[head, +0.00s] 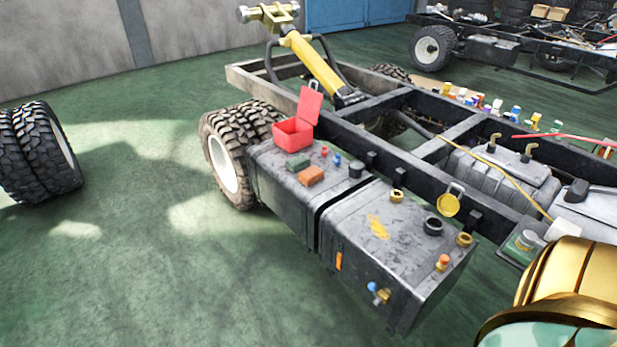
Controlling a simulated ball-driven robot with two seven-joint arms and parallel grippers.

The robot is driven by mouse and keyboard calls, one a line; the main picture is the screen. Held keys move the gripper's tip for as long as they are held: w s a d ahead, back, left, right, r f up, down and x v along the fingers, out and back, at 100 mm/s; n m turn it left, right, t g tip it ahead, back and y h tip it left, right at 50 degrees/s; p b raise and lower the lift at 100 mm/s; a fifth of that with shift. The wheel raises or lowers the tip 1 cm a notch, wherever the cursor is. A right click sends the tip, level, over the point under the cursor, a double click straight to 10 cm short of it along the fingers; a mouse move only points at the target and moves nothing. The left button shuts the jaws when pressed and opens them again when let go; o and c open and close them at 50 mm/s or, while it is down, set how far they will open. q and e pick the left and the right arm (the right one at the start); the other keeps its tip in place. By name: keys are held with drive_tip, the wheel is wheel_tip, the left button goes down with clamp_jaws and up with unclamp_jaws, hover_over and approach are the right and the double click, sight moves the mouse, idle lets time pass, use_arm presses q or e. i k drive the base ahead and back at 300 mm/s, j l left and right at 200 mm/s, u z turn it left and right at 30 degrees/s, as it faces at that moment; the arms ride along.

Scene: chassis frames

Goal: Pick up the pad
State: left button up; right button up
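Two small flat blocks lie on top of the grey metal tank, beside the red box: a dark green one (298,163) and an orange-brown one (311,175). Either could be the pad; I cannot tell which from this view. The red box (293,133) stands with its lid raised just behind them. Neither of my grippers shows. A large gold, rounded part at the lower right looks like part of my own arm, far from the blocks.
Small red and blue items (337,158), a black cup (356,170) and a black ring (432,226) stand on the two tanks (350,240). Frame rails (420,185) run behind them. A large tyre (232,150) stands at left.

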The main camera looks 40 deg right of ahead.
sight(310, 176)
drive_tip(key=z, duration=1.25)
